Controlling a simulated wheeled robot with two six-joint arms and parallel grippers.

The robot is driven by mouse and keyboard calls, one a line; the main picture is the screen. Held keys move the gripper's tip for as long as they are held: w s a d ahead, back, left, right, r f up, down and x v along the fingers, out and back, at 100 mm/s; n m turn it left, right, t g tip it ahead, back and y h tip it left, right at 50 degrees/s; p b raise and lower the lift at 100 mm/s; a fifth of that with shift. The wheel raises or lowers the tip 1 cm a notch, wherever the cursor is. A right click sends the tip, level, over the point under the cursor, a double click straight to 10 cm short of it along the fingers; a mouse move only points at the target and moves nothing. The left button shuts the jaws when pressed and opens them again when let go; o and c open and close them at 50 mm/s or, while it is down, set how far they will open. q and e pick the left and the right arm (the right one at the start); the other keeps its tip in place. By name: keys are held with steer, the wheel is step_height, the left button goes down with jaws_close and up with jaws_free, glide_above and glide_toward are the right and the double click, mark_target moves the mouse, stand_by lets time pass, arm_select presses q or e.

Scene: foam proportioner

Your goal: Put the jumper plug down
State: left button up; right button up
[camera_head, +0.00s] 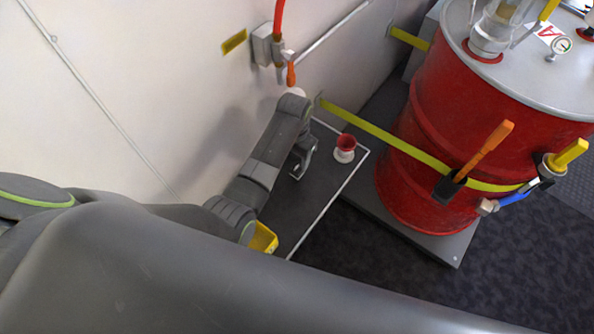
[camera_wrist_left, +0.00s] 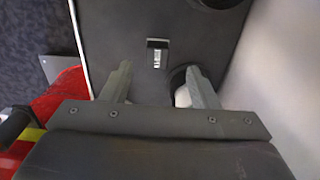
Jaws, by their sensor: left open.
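My left gripper (camera_head: 301,163) reaches down over the dark grey shelf (camera_head: 323,194) beside the wall. In the left wrist view its two fingers (camera_wrist_left: 160,78) are apart, with nothing held between them. A small black block with a silver face (camera_wrist_left: 157,53), which looks like the jumper plug, lies on the shelf just beyond the fingertips, roughly in line with the gap. It cannot be made out in the head view, where the gripper covers that area. My right gripper is not in view.
A red and white cup-like piece (camera_head: 345,148) stands on the shelf near its pale edge. A yellow tray (camera_head: 264,238) shows partly behind my arm. A red drum (camera_head: 425,150) with a yellow strap (camera_head: 385,135) stands to the right. An orange-handled valve (camera_head: 290,72) is on the wall.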

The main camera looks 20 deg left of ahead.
mark_target(297, 167)
arm_select(q)
steer(key=shift+w+d+f, duration=0.1)
steer(key=shift+d+f, duration=0.05)
steer(key=shift+f, duration=1.35)
steer(key=shift+w+d+f, duration=0.1)
steer(key=shift+f, duration=1.35)
steer(key=shift+c, duration=0.4)
steer(key=c, duration=1.1)
steer(key=shift+r, duration=0.1)
